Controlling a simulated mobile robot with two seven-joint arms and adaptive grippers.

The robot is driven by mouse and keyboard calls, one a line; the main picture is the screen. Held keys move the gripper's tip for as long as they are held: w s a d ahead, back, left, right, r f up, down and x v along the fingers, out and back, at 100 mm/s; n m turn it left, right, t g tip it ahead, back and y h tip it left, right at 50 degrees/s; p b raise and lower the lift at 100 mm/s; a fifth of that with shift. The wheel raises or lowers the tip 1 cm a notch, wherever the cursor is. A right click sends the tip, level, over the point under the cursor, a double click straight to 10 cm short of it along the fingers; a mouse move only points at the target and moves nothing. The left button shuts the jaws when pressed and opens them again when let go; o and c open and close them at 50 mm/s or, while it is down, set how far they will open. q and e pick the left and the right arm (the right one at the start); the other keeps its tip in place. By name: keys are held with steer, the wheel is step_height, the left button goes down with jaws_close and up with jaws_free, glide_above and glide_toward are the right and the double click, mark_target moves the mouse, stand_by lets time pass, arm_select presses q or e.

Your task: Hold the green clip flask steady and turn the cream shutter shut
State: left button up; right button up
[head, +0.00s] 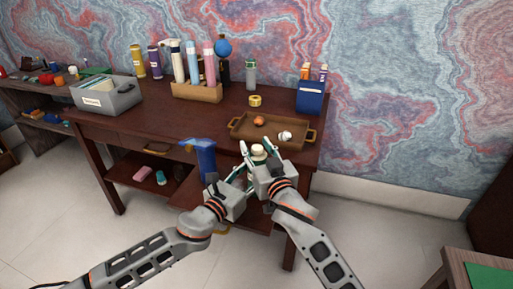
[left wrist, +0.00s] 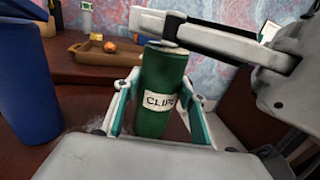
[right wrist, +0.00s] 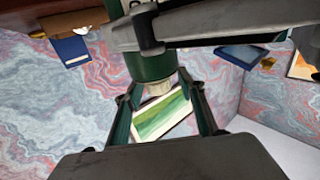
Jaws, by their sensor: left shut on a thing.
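The green clip flask (left wrist: 160,118) with a "CLIPS" label stands upright between the teal-lined fingers of my left gripper (left wrist: 160,112), which is shut on its body. Its cream shutter (head: 258,150) shows at the top of the flask in the head view. In the right wrist view, the shutter (right wrist: 158,89) lies between the spread fingers of my right gripper (right wrist: 163,98), with gaps on both sides. The right gripper (head: 259,151) is open at the flask's top. Its finger hides most of the shutter in the left wrist view.
A tall blue container (head: 203,160) stands close left of my left gripper. A brown tray (head: 240,131) with an orange item and a white item lies behind the flask. A blue box (head: 310,98), a bottle rack (head: 196,92) and a grey bin (head: 108,97) stand farther back.

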steer(key=shift+f, duration=0.1)
steer(key=shift+s+d, duration=0.15)
steer(key=shift+s, duration=0.15)
steer(key=v, duration=1.1)
steer(key=shift+s, duration=0.2)
steer(key=w+d+n+g+y, duration=0.4)
steer(key=d+n+g+y, duration=0.15)
steer(key=y, duration=0.25)
steer(key=shift+n, duration=0.25)
steer(key=x, duration=1.2)
steer(key=shift+s, duration=0.2)
jaws_close()
